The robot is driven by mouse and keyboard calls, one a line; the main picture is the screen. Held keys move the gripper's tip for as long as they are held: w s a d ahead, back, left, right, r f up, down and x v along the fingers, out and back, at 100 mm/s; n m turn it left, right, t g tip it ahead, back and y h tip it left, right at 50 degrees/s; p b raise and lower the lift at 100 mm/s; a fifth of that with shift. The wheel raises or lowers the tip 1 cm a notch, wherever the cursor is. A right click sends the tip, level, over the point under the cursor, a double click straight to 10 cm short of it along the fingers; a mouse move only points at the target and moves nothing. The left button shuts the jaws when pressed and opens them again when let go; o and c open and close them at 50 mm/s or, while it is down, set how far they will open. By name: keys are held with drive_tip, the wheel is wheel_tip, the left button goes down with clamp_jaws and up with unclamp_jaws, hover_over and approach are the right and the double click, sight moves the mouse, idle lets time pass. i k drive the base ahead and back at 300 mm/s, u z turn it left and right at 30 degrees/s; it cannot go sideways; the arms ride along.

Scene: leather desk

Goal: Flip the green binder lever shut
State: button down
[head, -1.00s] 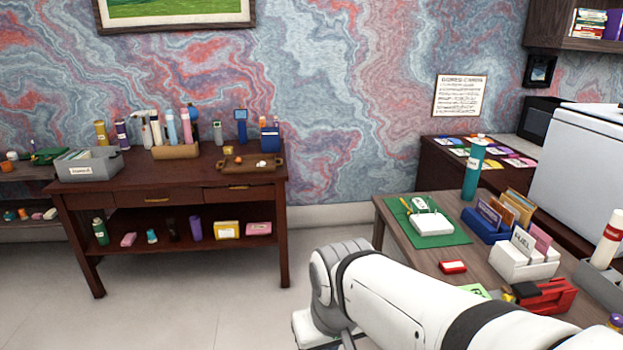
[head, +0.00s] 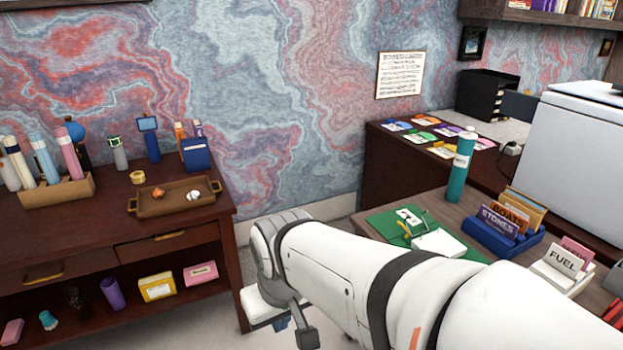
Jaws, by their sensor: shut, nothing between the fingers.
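A flat green thing (head: 384,221), which may be the green binder, lies on the desk at the right in the head view. A white block (head: 438,243) and a small white-and-yellow piece (head: 408,219) lie on it. A lever cannot be made out for certain, and my arm hides the near part. My gripper (head: 304,330) shows as a small dark end below my arm's bend, at the bottom middle. It looks shut and empty, apart from the green thing, to its left and lower in the picture.
A teal bottle (head: 461,166) stands just right of the green thing. Card holders (head: 497,240) and a white FUEL card box (head: 564,269) are further right. A dark wooden side table (head: 110,220) with a tray (head: 170,203) stands left. Open floor lies between.

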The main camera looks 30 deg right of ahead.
sight(402, 226)
drive_tip(key=z, duration=0.6)
drive_tip(key=i, duration=1)
drive_tip(key=z, duration=0.7)
drive_tip(key=k, duration=0.9)
drive_tip(key=z, duration=0.2)
drive_tip(key=i, duration=0.95)
drive_tip(key=u, duration=0.1)
